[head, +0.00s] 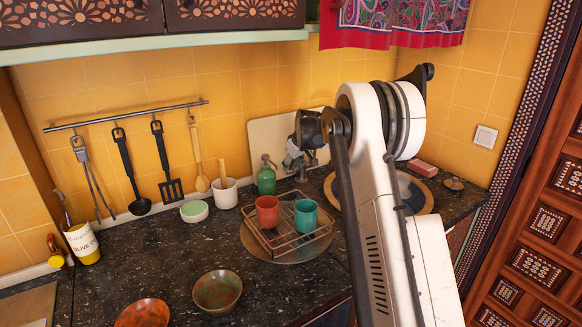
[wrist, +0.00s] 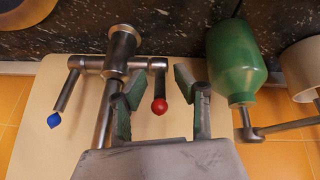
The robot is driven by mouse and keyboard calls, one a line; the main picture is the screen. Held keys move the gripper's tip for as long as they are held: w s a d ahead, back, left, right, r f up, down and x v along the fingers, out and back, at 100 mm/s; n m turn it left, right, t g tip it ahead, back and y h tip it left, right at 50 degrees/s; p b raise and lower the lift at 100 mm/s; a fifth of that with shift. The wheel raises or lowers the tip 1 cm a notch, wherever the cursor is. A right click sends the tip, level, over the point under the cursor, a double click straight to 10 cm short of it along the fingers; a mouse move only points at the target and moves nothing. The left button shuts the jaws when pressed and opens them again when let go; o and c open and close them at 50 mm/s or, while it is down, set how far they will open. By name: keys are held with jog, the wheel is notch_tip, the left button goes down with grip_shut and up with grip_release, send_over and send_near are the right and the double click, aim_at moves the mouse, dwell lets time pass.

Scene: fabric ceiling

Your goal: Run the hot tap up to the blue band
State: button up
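In the wrist view a metal tap (wrist: 122,50) has two levers. One lever has a red knob (wrist: 158,106) at its tip, the other a blue knob (wrist: 54,120). My gripper (wrist: 156,92) is open, with one green-padded finger on each side of the red-tipped lever. I see a gap on both sides of the red knob. In the head view my gripper (head: 293,150) is by the back wall behind the dish rack, and my arm covers much of the sink area.
A green bottle (wrist: 237,62) stands close to my gripper's right finger in the wrist view. In the head view a wire rack (head: 290,236) holds a red cup (head: 267,211) and a teal cup (head: 306,215).

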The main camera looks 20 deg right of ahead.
jog(key=v, duration=1.1)
jog(key=shift+s+r, duration=0.1)
dwell(6.8)
